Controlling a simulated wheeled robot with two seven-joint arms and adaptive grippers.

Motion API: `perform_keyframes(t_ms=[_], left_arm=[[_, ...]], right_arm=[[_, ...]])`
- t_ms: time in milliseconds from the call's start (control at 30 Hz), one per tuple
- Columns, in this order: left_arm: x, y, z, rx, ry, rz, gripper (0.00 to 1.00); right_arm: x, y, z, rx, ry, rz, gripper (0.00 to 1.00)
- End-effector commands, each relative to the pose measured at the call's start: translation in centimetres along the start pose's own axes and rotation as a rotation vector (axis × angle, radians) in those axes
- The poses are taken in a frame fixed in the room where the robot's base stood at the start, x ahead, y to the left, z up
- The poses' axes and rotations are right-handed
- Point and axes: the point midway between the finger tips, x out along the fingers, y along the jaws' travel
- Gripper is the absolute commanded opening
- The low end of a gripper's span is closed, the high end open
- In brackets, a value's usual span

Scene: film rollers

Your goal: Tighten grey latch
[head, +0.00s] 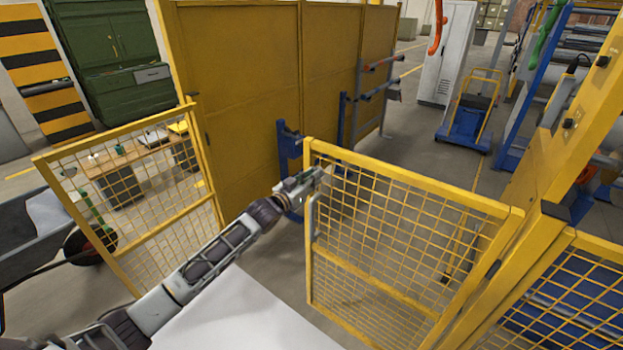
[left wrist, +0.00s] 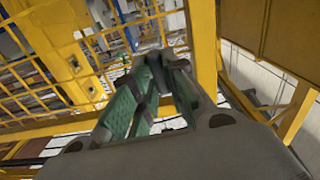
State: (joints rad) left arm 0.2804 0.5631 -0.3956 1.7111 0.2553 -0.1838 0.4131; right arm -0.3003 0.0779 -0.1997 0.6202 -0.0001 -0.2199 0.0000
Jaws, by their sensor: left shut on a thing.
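My left gripper (head: 308,180) is at the upper left corner of a yellow mesh gate (head: 410,185), close to its frame. The left wrist view shows its green-padded fingers (left wrist: 165,62) converging at the tips. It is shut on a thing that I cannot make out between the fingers. A grey bar handle (head: 312,217) is on the gate's left edge, just below the gripper. I cannot pick out a grey latch with certainty. My right gripper is not in view.
A second yellow mesh panel (head: 140,190) stands left of my arm. Solid yellow panels (head: 245,80) rise behind. A yellow post (head: 555,150) and blue-framed machinery (head: 535,75) are at the right. Open floor with a blue cart (head: 467,120) lies beyond the gate.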

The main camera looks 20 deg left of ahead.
Motion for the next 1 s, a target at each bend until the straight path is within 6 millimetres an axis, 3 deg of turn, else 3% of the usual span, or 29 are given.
perform_keyframes(t_ms=[100, 133, 300, 733, 1000], left_arm=[[0.0, 0.0, 0.2, -0.002, -0.004, 0.0, 0.0], [0.0, 0.0, 0.2, -0.002, -0.004, 0.0, 0.15], [0.0, 0.0, 0.2, -0.002, -0.003, 0.0, 0.36], [-0.2, 0.0, 0.1, -0.003, -0.001, 0.0, 0.36], [-1.3, 0.0, 0.1, -0.003, -0.001, -0.001, 0.36]], right_arm=[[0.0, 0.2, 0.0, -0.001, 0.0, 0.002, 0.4], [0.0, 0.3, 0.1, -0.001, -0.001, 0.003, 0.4], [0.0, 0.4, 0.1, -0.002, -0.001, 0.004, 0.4], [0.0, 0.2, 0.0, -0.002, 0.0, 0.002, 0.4], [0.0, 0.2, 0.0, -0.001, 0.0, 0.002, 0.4]])
